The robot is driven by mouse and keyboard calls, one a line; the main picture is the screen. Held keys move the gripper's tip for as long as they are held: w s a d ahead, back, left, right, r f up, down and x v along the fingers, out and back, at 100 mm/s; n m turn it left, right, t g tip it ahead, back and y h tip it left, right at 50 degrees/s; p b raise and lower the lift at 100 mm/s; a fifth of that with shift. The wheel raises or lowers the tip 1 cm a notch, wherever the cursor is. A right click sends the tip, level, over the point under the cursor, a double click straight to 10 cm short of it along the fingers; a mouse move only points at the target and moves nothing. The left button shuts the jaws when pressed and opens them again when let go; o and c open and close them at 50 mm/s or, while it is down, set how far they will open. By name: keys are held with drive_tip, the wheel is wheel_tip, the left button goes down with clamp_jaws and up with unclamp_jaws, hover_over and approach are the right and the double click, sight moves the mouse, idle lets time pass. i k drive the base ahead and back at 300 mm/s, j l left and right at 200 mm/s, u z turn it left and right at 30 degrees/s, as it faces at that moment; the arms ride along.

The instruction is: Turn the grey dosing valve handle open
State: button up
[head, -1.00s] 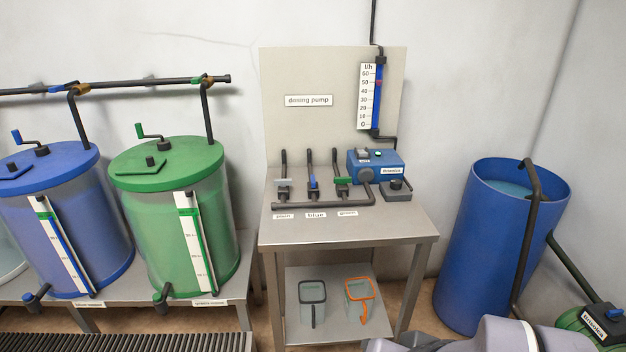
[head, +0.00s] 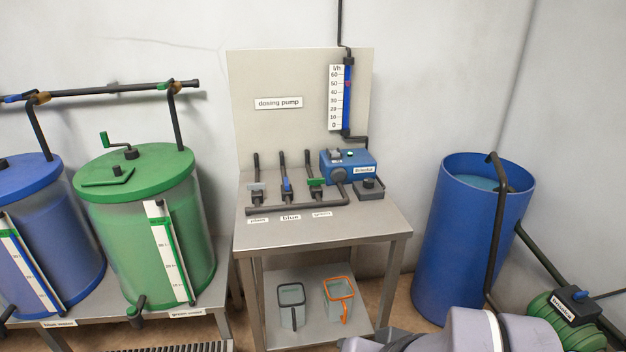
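The grey dosing valve handle (head: 256,186) is the leftmost of three small valve handles on the steel bench, above the "plain" label (head: 258,221). It appears to lie crosswise to its upright dark pipe. The blue handle (head: 287,184) beside it lines up with its pipe, and the green handle (head: 316,182) lies crosswise. All three pipes join a dark manifold pipe (head: 295,209). Grey and lilac links of my arm show at the bottom edge, well in front of the bench and far from the handle. My gripper's fingertips are not visible.
The bench (head: 340,232) carries a blue dosing pump (head: 350,163) right of the valves. Two jugs, dark (head: 291,292) and orange-rimmed (head: 339,288), stand on its lower shelf. A blue barrel (head: 465,245) and green pump (head: 560,318) stand right, a green tank (head: 140,250) left.

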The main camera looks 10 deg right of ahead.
sight(260, 185)
drive_tip(key=i+j, duration=0.85)
drive_tip(key=i, duration=0.25)
